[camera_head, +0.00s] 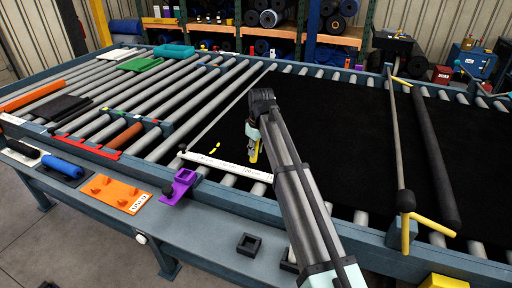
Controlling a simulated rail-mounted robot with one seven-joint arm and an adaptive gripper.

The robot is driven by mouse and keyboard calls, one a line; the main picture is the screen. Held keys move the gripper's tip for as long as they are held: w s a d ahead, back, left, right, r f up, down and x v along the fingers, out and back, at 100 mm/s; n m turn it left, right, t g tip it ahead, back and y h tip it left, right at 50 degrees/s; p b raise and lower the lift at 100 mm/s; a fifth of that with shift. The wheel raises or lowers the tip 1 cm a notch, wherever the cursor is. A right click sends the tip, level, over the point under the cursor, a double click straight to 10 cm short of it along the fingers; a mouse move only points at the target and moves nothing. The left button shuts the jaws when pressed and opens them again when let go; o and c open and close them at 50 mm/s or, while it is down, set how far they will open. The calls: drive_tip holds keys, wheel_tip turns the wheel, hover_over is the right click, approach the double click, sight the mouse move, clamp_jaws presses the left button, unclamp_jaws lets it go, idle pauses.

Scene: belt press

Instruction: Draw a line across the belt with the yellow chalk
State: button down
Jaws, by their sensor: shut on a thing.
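The black belt (330,125) lies flat over the rollers across the middle and right. My gripper (254,156) points down over the belt's left part, shut on a small yellow piece that looks like the yellow chalk (255,150). My arm and gripper hide part of it, and I cannot tell whether its tip touches the belt. Short yellow marks or bits (213,147) show on the belt left of the gripper; I cannot tell which they are. No full yellow line across the belt shows.
A white marked strip (228,167) lies along the near belt edge, just before my gripper. A purple block (181,186) and an orange tray (112,193) sit on the front ledge. A long bar (396,140) crosses the belt at right. Bare rollers lie left.

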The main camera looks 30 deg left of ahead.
drive_tip(key=shift+w+a+f+g+h+p, duration=0.25)
drive_tip(key=shift+a+f+g+h+p, duration=0.25)
drive_tip(key=shift+h+p, duration=0.3)
drive_tip(key=shift+f, duration=0.1)
drive_tip(key=shift+f, duration=0.7)
idle(0.8)
drive_tip(key=shift+w, duration=0.1)
drive_tip(key=shift+w+r, duration=0.1)
drive_tip(key=shift+w, duration=0.4)
drive_tip(key=shift+w, duration=0.15)
idle(0.3)
drive_tip(key=shift+w+a, duration=0.1)
drive_tip(key=shift+w, duration=0.35)
drive_tip(key=shift+w, duration=0.2)
drive_tip(key=shift+w, duration=0.5)
